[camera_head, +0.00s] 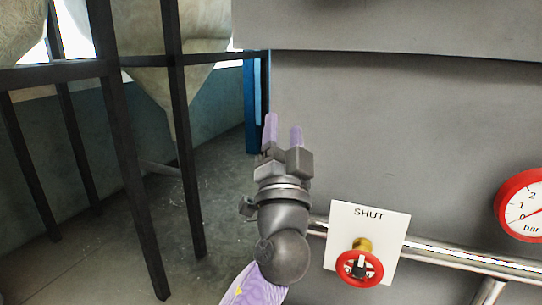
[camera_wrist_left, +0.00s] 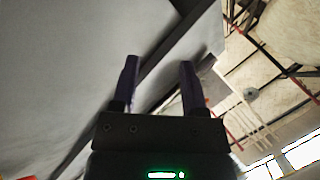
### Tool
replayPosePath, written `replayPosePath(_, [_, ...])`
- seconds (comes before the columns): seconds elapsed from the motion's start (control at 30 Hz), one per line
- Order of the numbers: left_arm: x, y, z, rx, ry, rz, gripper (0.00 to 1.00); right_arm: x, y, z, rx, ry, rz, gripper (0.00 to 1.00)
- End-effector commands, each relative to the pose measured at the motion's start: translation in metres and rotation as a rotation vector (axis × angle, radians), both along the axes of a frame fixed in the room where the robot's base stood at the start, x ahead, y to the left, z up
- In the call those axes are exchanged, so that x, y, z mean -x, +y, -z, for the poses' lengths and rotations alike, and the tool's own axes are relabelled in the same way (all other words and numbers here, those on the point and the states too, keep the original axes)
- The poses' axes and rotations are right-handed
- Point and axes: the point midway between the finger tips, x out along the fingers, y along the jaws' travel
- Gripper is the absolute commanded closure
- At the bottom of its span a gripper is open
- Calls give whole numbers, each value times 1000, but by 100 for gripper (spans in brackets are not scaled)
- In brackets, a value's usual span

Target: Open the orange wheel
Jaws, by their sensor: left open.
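A small red-orange hand wheel (camera_head: 359,268) with a dark hub sits on a brass stem in front of a white plate (camera_head: 343,224) marked "SHUT", at the lower right of the head view. The plate is by a shiny horizontal pipe. My left gripper (camera_head: 283,127) points upward in front of the grey panel, to the left of and above the wheel, apart from it. Its two purple fingers are open with nothing between them; they also show in the left wrist view (camera_wrist_left: 160,65). The wheel does not show in the left wrist view. My right gripper is in neither view.
A red-rimmed pressure gauge (camera_head: 526,206) is at the right edge. The metal pipe (camera_head: 455,257) runs across the grey panel (camera_head: 410,130). Dark frame posts (camera_head: 135,180) and pale hoppers (camera_head: 150,90) stand at the left, with bare floor (camera_head: 222,215) between them and the panel.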

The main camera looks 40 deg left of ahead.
Motion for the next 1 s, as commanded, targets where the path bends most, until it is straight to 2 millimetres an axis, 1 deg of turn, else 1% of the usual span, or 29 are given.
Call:
replayPosePath(0.03, [-2,1,9,23,27,9,44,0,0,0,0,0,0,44])
replayPosePath(0.1, [-4,1,20,51,59,20,44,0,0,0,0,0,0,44])
replayPosePath(0.2, [-6,2,29,74,89,28,44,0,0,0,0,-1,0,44])
replayPosePath(0.33, [-7,2,33,85,99,32,44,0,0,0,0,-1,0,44])
replayPosePath(0.67, [-7,2,33,83,97,31,44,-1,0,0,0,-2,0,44])
replayPosePath(0.73, [-7,2,39,99,115,36,44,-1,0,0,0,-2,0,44])
replayPosePath(0.77, [-8,3,48,121,142,42,44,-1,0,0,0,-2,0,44])
replayPosePath(0.83, [-7,3,88,225,260,70,44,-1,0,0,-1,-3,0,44])
replayPosePath(0.87, [-5,2,112,287,333,84,44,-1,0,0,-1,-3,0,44])
replayPosePath(0.9, [0,0,148,377,441,102,44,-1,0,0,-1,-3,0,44])
replayPosePath(0.97, [15,-7,200,511,613,125,44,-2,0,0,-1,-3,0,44])
replayPosePath(1.0, [28,-13,231,591,722,134,44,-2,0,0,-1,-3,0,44])
